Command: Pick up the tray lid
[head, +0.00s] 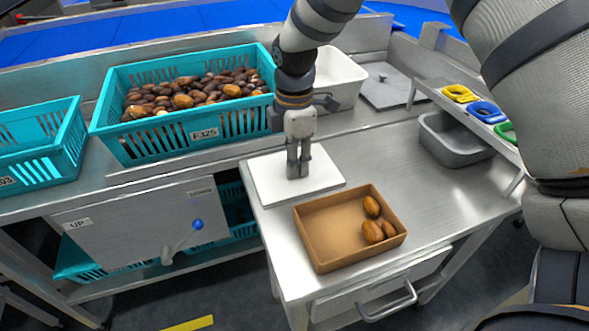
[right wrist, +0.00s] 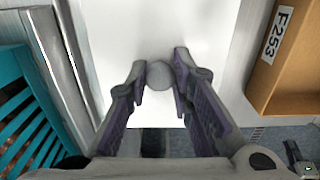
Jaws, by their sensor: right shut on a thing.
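The tray lid (head: 270,191) is a flat white square plate with a round grey knob (right wrist: 157,77). It is at the left end of the steel table, beside the brown tray. My right gripper (head: 298,172) points down over the lid, and its fingers are shut on the knob. The right wrist view also shows the white lid (right wrist: 115,35) under the fingers. I cannot tell whether the lid rests on the table or is slightly raised. My left gripper is not in view.
A brown tray (head: 322,260) holding a few dates stands close to the lid. Behind are teal crates (head: 165,150), one full of dates, and a white bin (head: 345,75). A grey bin (head: 440,146) is at the right. The table's middle is clear.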

